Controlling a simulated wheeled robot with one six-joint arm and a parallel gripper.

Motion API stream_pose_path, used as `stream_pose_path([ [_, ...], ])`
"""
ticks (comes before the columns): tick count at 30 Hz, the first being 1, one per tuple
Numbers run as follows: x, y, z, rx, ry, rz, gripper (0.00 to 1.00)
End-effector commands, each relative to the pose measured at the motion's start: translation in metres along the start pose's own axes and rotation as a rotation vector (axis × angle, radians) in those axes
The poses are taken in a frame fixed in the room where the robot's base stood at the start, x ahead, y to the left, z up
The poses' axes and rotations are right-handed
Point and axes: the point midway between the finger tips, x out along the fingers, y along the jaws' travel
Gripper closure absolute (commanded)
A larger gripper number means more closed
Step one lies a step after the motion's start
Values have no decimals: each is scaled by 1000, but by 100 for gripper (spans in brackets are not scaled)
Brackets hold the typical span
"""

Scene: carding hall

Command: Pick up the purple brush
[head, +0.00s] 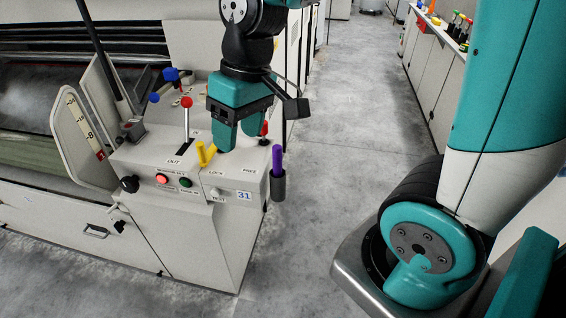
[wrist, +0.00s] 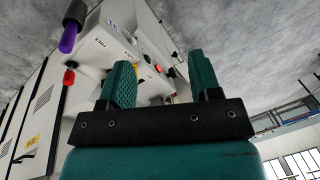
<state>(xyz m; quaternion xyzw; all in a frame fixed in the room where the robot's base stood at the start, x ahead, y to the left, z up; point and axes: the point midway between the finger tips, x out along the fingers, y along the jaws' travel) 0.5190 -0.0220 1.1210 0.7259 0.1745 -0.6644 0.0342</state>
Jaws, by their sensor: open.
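The purple brush (head: 277,158) stands upright in a dark cup-like holder (head: 278,187) on the right side of the pale machine's control box. Its lower end is hidden inside the holder. In the wrist view the purple brush (wrist: 68,38) and dark holder (wrist: 76,12) show at the upper left, outside the fingers. My gripper (head: 243,138) is teal, points down and hangs over the control box, to the left of and above the brush. It is open and empty, and its fingers (wrist: 160,82) are apart in the wrist view.
The grey floor (head: 340,150) right of the brush is clear. A cabinet (head: 430,75) with small bottles stands beyond.

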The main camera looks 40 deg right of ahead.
Motion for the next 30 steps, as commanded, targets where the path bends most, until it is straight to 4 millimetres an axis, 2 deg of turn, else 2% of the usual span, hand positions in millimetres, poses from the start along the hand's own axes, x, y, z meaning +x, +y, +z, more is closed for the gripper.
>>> stream_pose_path([
  [1,-7,34,-18,89,-16,38,42],
  [3,-6,78,-34,195,-31,91,42],
  [6,-3,131,-45,313,-52,149,42],
  [9,1,166,-47,387,-68,187,42],
  [12,8,182,-46,419,-77,203,42],
  [14,17,186,-45,424,-81,206,42],
  [24,90,197,-36,421,-83,204,42],
  [30,119,203,-34,420,-78,205,42],
])
